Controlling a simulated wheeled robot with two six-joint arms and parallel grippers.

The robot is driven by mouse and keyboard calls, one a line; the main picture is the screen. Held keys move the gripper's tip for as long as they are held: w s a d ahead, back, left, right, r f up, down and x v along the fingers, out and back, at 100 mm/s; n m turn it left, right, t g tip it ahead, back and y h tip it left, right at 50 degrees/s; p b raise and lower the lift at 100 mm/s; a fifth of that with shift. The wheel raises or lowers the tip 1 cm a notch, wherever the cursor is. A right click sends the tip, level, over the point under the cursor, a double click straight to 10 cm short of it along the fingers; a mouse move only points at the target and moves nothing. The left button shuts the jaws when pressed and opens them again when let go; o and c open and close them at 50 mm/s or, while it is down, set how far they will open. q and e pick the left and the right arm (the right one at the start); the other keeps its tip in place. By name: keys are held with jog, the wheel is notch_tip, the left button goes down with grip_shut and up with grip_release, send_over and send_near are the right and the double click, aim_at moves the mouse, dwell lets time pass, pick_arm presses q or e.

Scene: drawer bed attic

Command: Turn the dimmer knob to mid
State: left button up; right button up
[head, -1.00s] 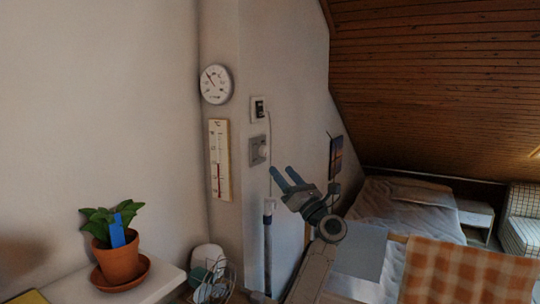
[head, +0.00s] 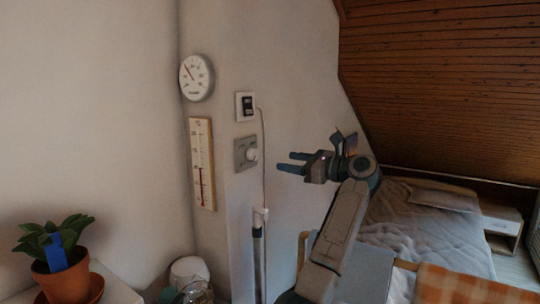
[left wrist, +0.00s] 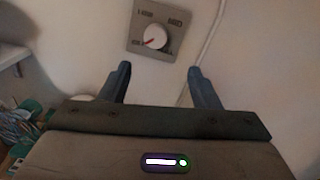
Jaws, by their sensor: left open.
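The dimmer knob (head: 251,155) is a white round knob on a grey square wall plate (head: 240,164). In the left wrist view the knob (left wrist: 155,36) shows a red pointer mark aimed at the lower left, near a label on the plate (left wrist: 176,32). My left gripper (head: 284,163) is open and empty, just right of the knob in the head view and apart from it. In the left wrist view its two fingers (left wrist: 158,75) are spread below the plate. My right gripper is not in view.
A thermometer (head: 202,165) and a round dial (head: 196,77) hang to the left. A potted plant (head: 66,284) and a bed (head: 430,230) stand lower.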

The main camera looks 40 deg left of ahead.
aim_at(256, 155)
pick_arm(q)
jog(key=a+p, duration=0.1)
jog(key=a, duration=0.1)
jog(key=s+a+p, duration=0.1)
jog(key=s+a+r+p, duration=0.1)
jog(key=a, duration=0.1)
jog(key=shift+s+a+r, duration=0.1)
jog(key=shift+a, duration=0.25)
jog(key=a, duration=0.1)
jog(key=a+p, duration=0.1)
jog(key=a, duration=0.1)
jog(key=shift+f, duration=0.2)
jog(key=shift+a+f+p, duration=0.15)
jog(key=shift+a+p, duration=0.35)
jog(key=shift+a, duration=0.2)
jog(key=shift+s+a, duration=0.15)
jog(key=shift+a, duration=0.05)
jog(key=shift+c, duration=1.3)
jog(key=c, duration=0.7)
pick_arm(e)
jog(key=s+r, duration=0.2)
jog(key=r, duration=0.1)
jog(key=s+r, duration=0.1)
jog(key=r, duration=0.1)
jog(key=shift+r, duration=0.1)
